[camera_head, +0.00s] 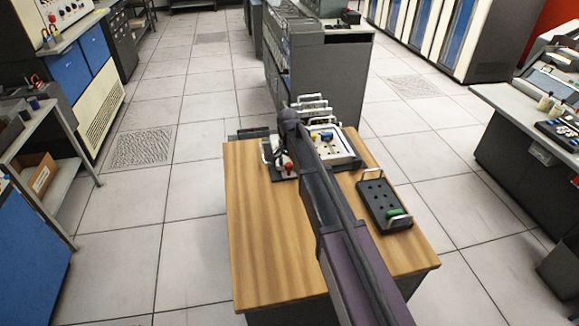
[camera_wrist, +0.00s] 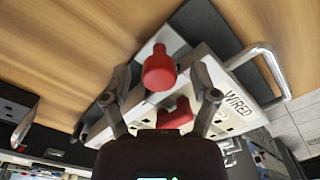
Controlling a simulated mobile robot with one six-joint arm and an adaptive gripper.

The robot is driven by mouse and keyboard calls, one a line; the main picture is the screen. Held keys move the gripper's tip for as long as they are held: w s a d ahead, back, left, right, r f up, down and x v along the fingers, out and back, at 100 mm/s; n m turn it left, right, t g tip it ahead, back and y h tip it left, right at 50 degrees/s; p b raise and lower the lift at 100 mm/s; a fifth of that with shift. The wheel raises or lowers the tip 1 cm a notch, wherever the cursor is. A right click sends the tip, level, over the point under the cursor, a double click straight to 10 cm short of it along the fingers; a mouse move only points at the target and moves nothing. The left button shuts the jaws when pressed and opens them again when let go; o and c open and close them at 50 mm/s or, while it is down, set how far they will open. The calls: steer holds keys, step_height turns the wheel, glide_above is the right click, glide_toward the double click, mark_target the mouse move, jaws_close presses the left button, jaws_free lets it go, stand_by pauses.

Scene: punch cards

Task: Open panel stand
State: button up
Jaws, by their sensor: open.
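The panel stand is a dark-based fixture (camera_head: 283,172) at the back of the wooden table, partly hidden by my arm. Its pale plate (camera_wrist: 238,112), lettered "WIRED", shows tilted in the wrist view, with a metal handle (camera_wrist: 272,68) on the right. Two red parts show there: a red knob (camera_wrist: 159,70) and another red piece (camera_wrist: 177,113) nearer my wrist. My gripper (camera_wrist: 161,85) is open, with one finger on each side of the red knob in the picture. Contact cannot be told.
The wooden table (camera_head: 265,235) is clear at its front left. A black holed tray (camera_head: 372,192) with a green piece (camera_head: 395,212) lies at the right. A white holed panel (camera_head: 346,150) with handles stands at the back. A grey cabinet (camera_head: 325,85) is behind the table.

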jaws_close()
steer(key=shift+a+r, duration=0.1)
